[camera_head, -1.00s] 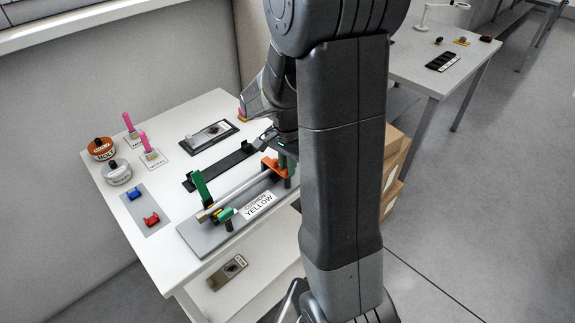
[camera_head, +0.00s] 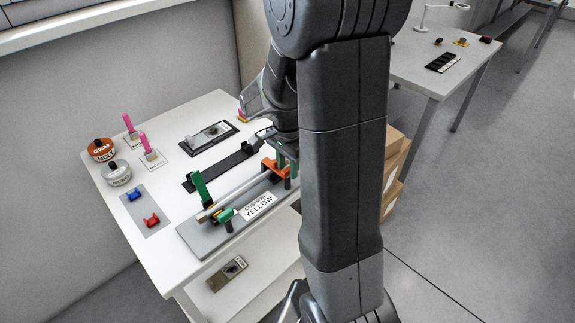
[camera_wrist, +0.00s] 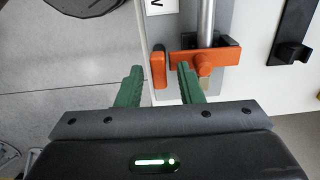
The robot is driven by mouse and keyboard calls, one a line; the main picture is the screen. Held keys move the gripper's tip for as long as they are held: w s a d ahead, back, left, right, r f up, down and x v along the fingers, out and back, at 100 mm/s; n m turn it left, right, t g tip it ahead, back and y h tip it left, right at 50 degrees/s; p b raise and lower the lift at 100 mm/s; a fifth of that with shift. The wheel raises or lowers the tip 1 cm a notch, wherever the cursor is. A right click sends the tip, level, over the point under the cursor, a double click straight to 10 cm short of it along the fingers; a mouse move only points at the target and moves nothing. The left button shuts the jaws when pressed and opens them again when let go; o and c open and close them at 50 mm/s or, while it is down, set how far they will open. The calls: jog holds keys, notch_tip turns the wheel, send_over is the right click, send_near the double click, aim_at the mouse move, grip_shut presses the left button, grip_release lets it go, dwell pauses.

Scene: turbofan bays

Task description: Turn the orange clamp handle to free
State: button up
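The orange clamp (camera_wrist: 205,57) sits across a grey tube (camera_wrist: 205,22) in the wrist view. Its short upright-looking orange handle (camera_wrist: 158,68) is at its left end. My gripper (camera_wrist: 159,72) is open, with one green finger on each side of the handle's lower end in this view. Whether the fingers touch it or hang above it, I cannot tell. In the head view the orange clamp (camera_head: 270,168) is at the tube's far end, partly hidden by my gripper (camera_head: 285,165) and arm. A second clamp with green parts (camera_head: 202,190) is at the near end.
The fixture plate (camera_head: 205,240) with a CUSHION YELLOW label lies at the white table's front edge. Blue and red clips (camera_head: 151,219), two tins (camera_head: 101,149) and pink-handled tools (camera_head: 144,141) stand left.

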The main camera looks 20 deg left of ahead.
aim_at(287, 169)
jog(key=shift+r, duration=0.1)
notch_tip(287, 169, up, 14)
jog(key=shift+f, duration=0.2)
dwell(0.4)
jog(key=shift+f, duration=0.15)
notch_tip(287, 169, down, 14)
jog(key=shift+r, duration=0.15)
dwell(0.6)
jog(key=shift+r, duration=0.15)
